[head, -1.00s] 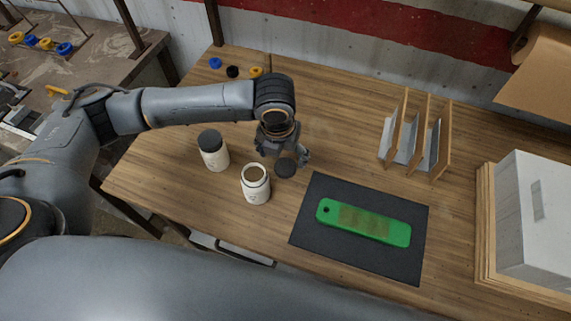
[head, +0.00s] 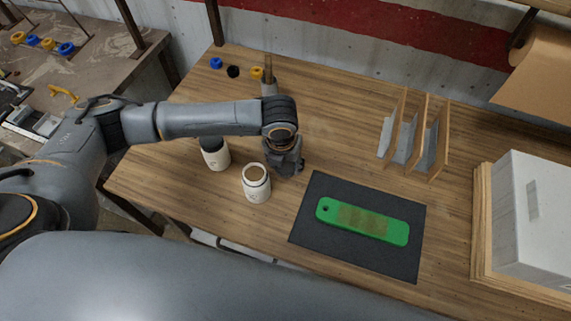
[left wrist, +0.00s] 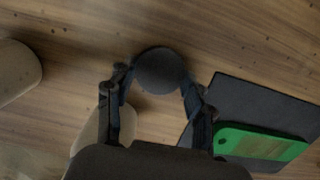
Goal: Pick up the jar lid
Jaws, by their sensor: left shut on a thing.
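The dark round jar lid (left wrist: 160,70) is between the two fingers of my left gripper (left wrist: 157,88) in the left wrist view. My left gripper (head: 287,170) is shut on it, right of the open jar, and hides it in the head view. How far the lid is above the table cannot be told. The open white jar (head: 256,187) stands upright with its brown contents showing. A second white jar (head: 216,157) stands behind it to the left, its dark top partly covered by my arm. My right gripper is not in view.
A dark mat (head: 350,263) with a green bar (head: 385,227) lies to the right. A wooden rack (head: 413,135) stands behind it, and a white box (head: 540,215) on a wooden tray at far right. Small blue, black and yellow pieces lie at the back left.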

